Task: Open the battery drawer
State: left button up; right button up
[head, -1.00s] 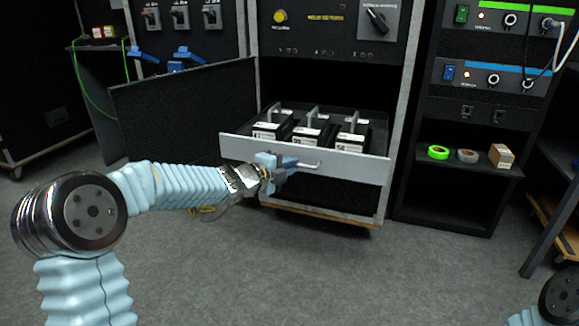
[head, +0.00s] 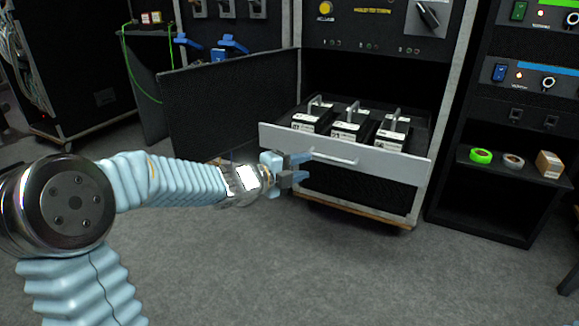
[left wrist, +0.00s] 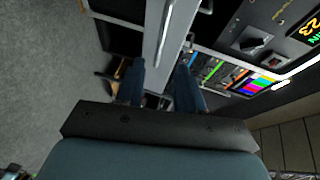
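The battery drawer (head: 395,167) is pulled out of the rack, its grey front panel standing well forward. Several dark batteries with handles sit in it, among them one at the left (head: 311,120). The drawer handle (head: 335,158) is a bar on the front panel. My left gripper (head: 300,170) is open and empty just left of the handle, apart from it. In the left wrist view its two blue fingers (left wrist: 158,88) are spread, with the grey drawer front (left wrist: 153,45) beyond the gap. My right gripper is not in view.
A black hinged door panel (head: 228,115) stands open left of the drawer. A shelf rack at the right holds green tape (head: 481,156), grey tape (head: 513,161) and a small box (head: 549,165). The grey floor (head: 330,270) in front is clear.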

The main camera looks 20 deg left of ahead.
pick_arm(q)
jog(key=v, duration=0.4)
dwell(0.3)
